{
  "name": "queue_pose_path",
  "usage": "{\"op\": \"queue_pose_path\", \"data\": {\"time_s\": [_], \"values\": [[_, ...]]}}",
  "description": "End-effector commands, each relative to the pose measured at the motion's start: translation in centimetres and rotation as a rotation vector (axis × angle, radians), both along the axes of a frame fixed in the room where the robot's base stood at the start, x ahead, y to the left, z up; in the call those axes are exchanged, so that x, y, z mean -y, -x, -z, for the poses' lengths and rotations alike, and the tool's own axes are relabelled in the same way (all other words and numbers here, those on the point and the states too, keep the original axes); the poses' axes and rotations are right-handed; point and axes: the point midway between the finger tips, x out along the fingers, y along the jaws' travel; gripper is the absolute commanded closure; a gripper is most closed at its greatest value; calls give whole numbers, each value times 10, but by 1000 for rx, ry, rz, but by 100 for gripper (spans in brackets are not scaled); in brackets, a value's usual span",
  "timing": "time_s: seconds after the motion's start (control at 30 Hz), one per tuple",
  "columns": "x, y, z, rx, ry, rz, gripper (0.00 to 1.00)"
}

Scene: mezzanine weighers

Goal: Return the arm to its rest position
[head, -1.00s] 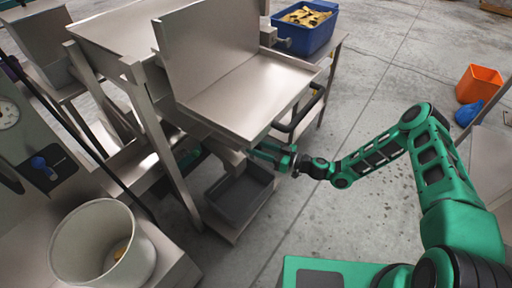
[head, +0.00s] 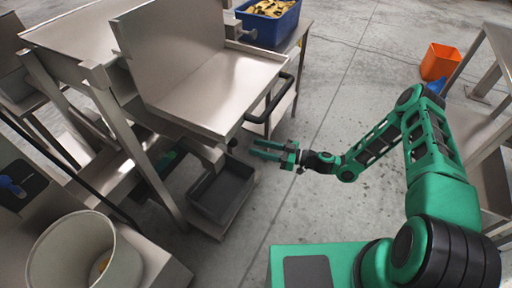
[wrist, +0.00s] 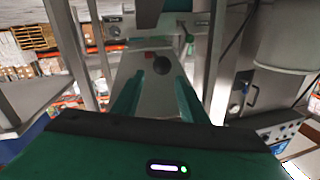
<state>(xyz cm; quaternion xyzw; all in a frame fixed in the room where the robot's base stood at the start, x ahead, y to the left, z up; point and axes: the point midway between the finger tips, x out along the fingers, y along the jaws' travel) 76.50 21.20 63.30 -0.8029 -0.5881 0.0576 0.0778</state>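My gripper (head: 268,151) is at the end of my green arm, over the concrete floor just right of the steel weigher stand. Its two green fingers point left and are spread apart with nothing between them. The arm is bent at the elbow and reaches out low from the right side of the head view.
The steel weigher tray (head: 205,95) with a black handle (head: 270,100) stands close left of my gripper. A dark grey bin (head: 222,192) sits low beneath it. A steel table (head: 485,120) stands at right. Open floor (head: 345,90) lies between. A white bucket (head: 75,255) is at lower left.

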Motion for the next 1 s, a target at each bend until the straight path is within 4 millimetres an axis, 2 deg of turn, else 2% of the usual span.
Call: {"op": "queue_pose_path", "data": {"time_s": [0.37,0.57,0.77,1.0], "values": [[0,0,0,0,1,0,61],[5,4,-7,-23,52,-54,61],[26,17,-19,-111,206,-169,61],[69,34,-36,-257,422,-244,61]]}}
